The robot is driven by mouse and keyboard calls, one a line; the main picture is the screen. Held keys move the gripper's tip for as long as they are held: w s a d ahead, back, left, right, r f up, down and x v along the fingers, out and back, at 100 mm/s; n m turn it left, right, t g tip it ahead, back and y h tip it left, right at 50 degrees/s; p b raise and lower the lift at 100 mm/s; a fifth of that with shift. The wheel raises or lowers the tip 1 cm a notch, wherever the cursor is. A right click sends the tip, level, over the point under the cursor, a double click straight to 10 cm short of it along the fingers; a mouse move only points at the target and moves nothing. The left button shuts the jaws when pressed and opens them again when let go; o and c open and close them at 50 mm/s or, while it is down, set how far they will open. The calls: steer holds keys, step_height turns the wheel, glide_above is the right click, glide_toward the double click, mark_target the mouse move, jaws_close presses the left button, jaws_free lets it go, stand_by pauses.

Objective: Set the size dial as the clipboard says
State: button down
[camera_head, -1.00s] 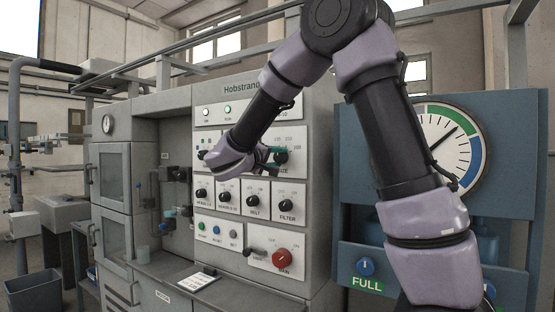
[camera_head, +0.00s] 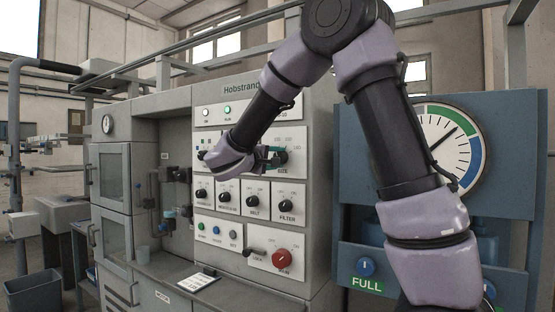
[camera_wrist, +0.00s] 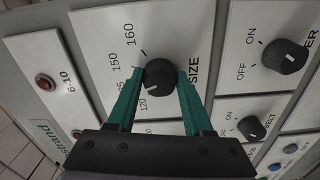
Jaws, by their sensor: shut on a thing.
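The size dial (camera_wrist: 160,78) is a round black knob on a pale panel, marked SIZE. It also shows in the head view (camera_head: 282,158). Around it the wrist view shows 160, 150 and 120, with another number partly covered by a finger. The knob's white mark is on its lower left side, on the 120 side. My gripper (camera_wrist: 162,75) has its teal fingers shut on the dial, one on each side. In the head view my gripper (camera_head: 269,157) is at the panel. The clipboard (camera_head: 198,283) lies on the ledge; its writing is too small to read.
Below the size dial is a row of black knobs, including the belt knob (camera_wrist: 251,127) and the filter knob (camera_head: 287,206). A red main knob (camera_head: 282,258) sits lower. A blue cabinet with a gauge (camera_head: 450,150) stands at the right, behind my arm.

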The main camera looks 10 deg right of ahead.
steer(key=shift+c, duration=1.5)
jaws_free()
steer(key=shift+a, duration=0.15)
steer(key=v, duration=1)
steer(key=shift+s+a, duration=0.15)
steer(key=shift+s, duration=0.1)
